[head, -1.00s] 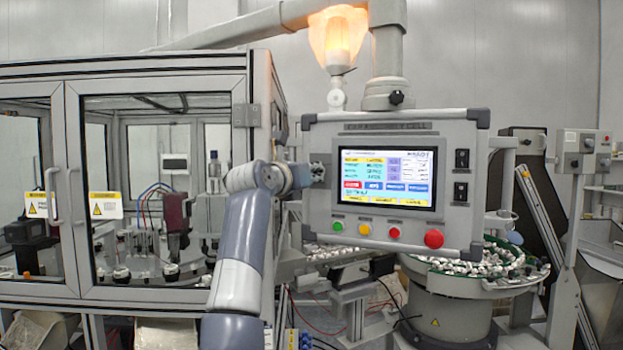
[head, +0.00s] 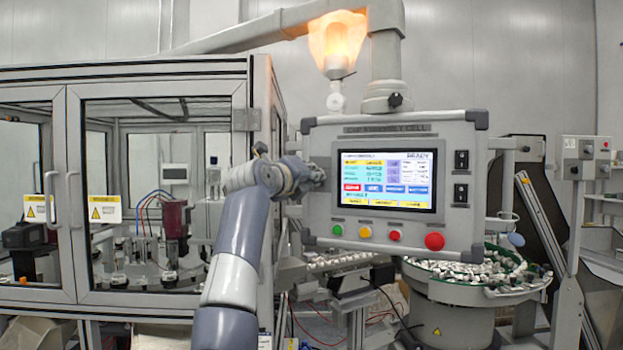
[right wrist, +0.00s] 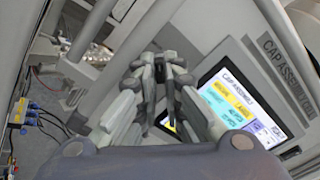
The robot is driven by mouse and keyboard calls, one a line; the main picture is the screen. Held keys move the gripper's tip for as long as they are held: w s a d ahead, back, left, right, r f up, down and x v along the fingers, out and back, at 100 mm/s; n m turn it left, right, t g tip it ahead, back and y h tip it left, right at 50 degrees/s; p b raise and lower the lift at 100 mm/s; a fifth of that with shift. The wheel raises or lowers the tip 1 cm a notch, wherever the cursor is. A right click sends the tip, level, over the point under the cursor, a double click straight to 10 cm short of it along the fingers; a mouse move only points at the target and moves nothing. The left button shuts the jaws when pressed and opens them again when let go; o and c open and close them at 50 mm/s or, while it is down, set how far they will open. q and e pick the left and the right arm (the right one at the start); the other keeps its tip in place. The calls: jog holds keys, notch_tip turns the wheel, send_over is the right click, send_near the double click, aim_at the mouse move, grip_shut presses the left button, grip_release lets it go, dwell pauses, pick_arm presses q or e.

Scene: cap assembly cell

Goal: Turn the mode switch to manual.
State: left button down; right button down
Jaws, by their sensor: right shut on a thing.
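The grey operator panel (head: 390,222) with its lit touchscreen (head: 386,180) hangs in the middle of the head view. My right gripper (head: 318,176) is at the panel's left edge, left of the screen. In the right wrist view my right gripper (right wrist: 160,62) has its fingers close together beside the panel, with the screen (right wrist: 232,100) to their right. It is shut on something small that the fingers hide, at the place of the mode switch. The switch's knob and its pointing direction cannot be seen. My left gripper is not in view.
Several coloured buttons (head: 395,236) line the panel's lower edge. Two black switches (head: 461,160) sit on its right side. A glazed machine enclosure (head: 160,90) stands left of my arm. A bowl of caps (head: 475,270) is below right.

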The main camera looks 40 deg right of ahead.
jog(key=shift+r, duration=0.3)
jog(key=c, duration=1.7)
grip_release()
jog(key=shift+w+f, duration=0.1)
jog(key=shift+f, duration=0.05)
jog(key=v, duration=1.2)
jog(key=shift+f, duration=0.1)
